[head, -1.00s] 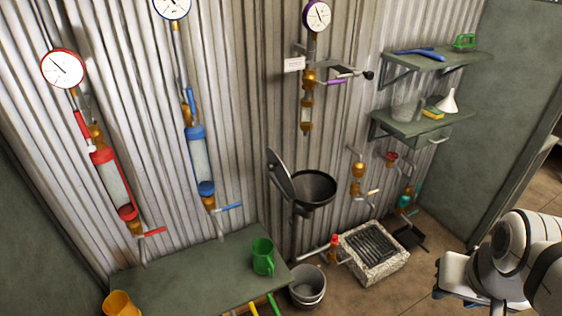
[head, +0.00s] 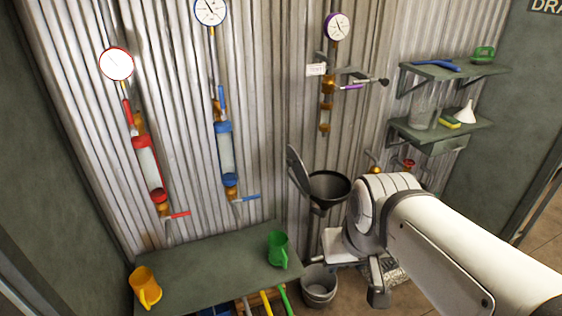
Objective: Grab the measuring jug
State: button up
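A clear, see-through vessel (head: 423,113), which looks like the measuring jug, stands upright on the lower wall shelf (head: 405,128) at the right. My arm reaches in from the lower right. My gripper (head: 372,278) is at the arm's far end, low and left of the shelf, well apart from the clear vessel. Its fingers are partly hidden and too small to tell open from shut. A green mug (head: 277,250) and a yellow mug (head: 147,286) stand on the bench (head: 200,262).
A yellow-green sponge (head: 450,122) and a white funnel (head: 466,113) sit right of the clear vessel. The upper shelf (head: 480,73) hangs above it. A black funnel bowl (head: 329,187) and a bucket (head: 319,286) are near my gripper.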

aim_at(423, 108)
jog(key=z, duration=0.05)
jog(key=i, duration=1)
jog(key=z, duration=3.4)
jog(key=i, duration=0.75)
jog(key=u, duration=0.15)
